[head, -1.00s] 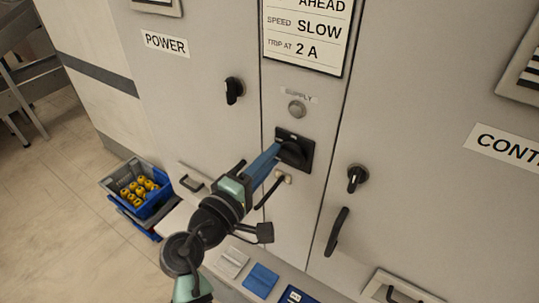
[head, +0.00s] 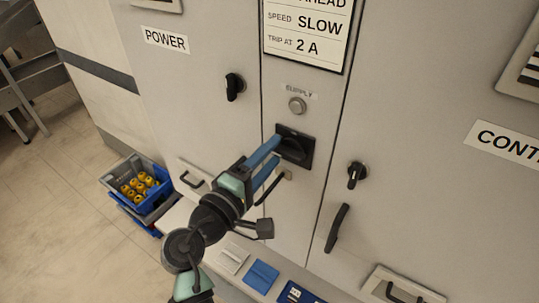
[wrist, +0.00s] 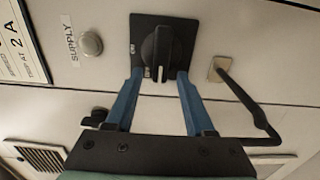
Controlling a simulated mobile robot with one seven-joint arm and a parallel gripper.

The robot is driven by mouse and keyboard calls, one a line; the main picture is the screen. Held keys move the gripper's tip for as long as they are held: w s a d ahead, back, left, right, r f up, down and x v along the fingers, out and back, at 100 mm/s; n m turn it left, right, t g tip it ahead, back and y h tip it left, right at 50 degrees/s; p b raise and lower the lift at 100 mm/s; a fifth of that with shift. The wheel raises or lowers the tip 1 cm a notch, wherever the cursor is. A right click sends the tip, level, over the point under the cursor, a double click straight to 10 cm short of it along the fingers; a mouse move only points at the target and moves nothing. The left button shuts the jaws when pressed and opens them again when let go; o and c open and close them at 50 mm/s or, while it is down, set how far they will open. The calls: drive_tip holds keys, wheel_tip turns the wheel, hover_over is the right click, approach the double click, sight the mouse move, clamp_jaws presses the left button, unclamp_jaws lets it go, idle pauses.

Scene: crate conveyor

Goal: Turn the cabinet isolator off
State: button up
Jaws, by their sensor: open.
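The cabinet isolator is a black rotary knob (wrist: 157,45) on a square black plate (head: 306,154) in the narrow middle panel, below the supply lamp (head: 297,105). In the wrist view the knob's bar runs up and down the picture, with a pale mark at its lower end. A small, hard-to-read white marking sits at the plate's left edge there. My gripper (wrist: 160,74) is open, with one blue finger on each side of the knob's lower end. Its tips overlap the plate's lower corners in the picture; I cannot tell whether they touch. The gripper holds nothing.
Black door knobs (head: 234,87) (head: 356,175) flank the panel. A bent black handle (wrist: 245,98) sticks out beside the isolator. A ledge with blue and white pads (head: 261,277) lies below. A crate of yellow items (head: 140,187) stands at the left by clear floor.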

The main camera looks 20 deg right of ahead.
drive_tip(key=b+v, duration=0.4)
drive_tip(key=v, duration=0.9)
drive_tip(key=shift+b, duration=0.4)
drive_tip(key=w+a+r+m+t+y, duration=0.1)
drive_tip(key=w+r+m+t+y, duration=0.25)
drive_tip(key=r, duration=0.55)
drive_tip(key=w+a+r+m+t+y, duration=0.1)
drive_tip(key=w+r+m+t+y, duration=0.1)
drive_tip(key=r+t+y, duration=0.45)
drive_tip(key=s+r+t+y, duration=0.1)
drive_tip(key=s+r+t, duration=0.1)
drive_tip(key=s+r, duration=0.2)
drive_tip(key=s+a+r+m+t+y, duration=0.1)
drive_tip(key=s+r, duration=0.3)
drive_tip(key=r, duration=0.5)
drive_tip(key=s+r+m+t+y, duration=0.1)
drive_tip(key=s+r+t+y, duration=0.1)
drive_tip(key=r, duration=0.5)
drive_tip(key=shift+s+a+r+t, duration=0.3)
drive_tip(key=shift+s+a+t, duration=0.1)
drive_tip(key=shift+s+t, duration=0.4)
